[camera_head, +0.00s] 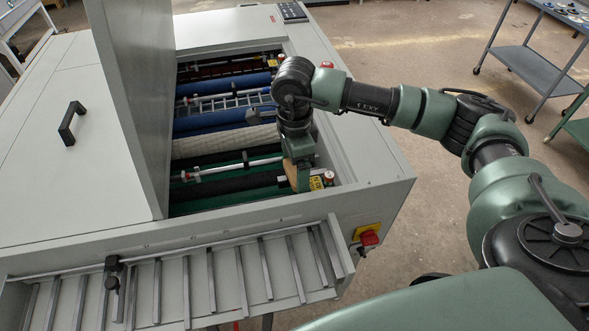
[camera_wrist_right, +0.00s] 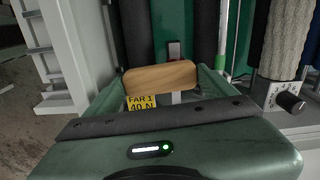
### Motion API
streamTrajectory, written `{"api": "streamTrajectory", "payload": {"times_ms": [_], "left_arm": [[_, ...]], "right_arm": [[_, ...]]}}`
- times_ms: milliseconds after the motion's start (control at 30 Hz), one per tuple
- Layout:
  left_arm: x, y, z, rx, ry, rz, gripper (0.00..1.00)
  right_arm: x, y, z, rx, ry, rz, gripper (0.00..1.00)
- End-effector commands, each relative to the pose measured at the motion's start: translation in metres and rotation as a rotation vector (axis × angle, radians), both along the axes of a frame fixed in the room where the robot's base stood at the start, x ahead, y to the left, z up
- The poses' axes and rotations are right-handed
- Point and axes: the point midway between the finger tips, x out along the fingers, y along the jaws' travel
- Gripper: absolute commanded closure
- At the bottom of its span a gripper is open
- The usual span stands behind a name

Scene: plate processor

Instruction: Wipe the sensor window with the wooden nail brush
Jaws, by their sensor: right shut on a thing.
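My right gripper (camera_head: 298,176) reaches down into the open processor at the near right corner of its opening. It is shut on the wooden nail brush (camera_wrist_right: 160,77), a tan block held crosswise between the green fingers in the right wrist view. A tan edge of the brush (camera_head: 291,172) also shows in the head view. The bristles are hidden. A small grey metal piece (camera_wrist_right: 174,50) stands just beyond the brush; I cannot tell whether it belongs to the sensor. I cannot make out the sensor window itself, nor whether the brush touches it. My left gripper is out of view.
A yellow label (camera_head: 316,183) reading "FAR 1 40 N" in the wrist view is beside the gripper. Rollers (camera_head: 228,143) cross the opening. The raised lid (camera_head: 135,90) stands left of it. A red switch (camera_head: 369,238) is on the front, right of the slatted rack (camera_head: 190,285).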

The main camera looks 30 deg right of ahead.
Motion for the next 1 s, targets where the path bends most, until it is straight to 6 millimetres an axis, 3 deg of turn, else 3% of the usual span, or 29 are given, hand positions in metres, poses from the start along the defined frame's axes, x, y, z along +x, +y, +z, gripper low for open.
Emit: {"api": "streamTrajectory", "payload": {"times_ms": [33,400,600,1000], "left_arm": [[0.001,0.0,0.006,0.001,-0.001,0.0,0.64],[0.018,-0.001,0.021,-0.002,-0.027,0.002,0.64],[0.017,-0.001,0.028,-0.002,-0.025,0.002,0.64],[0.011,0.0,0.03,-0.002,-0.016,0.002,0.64]], "right_arm": [[0.002,-0.001,0.019,0.002,-0.007,-0.001,0.47],[0.005,-0.004,0.049,0.001,-0.003,-0.008,0.47],[0.006,-0.007,0.067,0.0,-0.004,-0.012,0.47],[0.006,-0.008,0.076,0.0,-0.003,-0.014,0.47]]}}
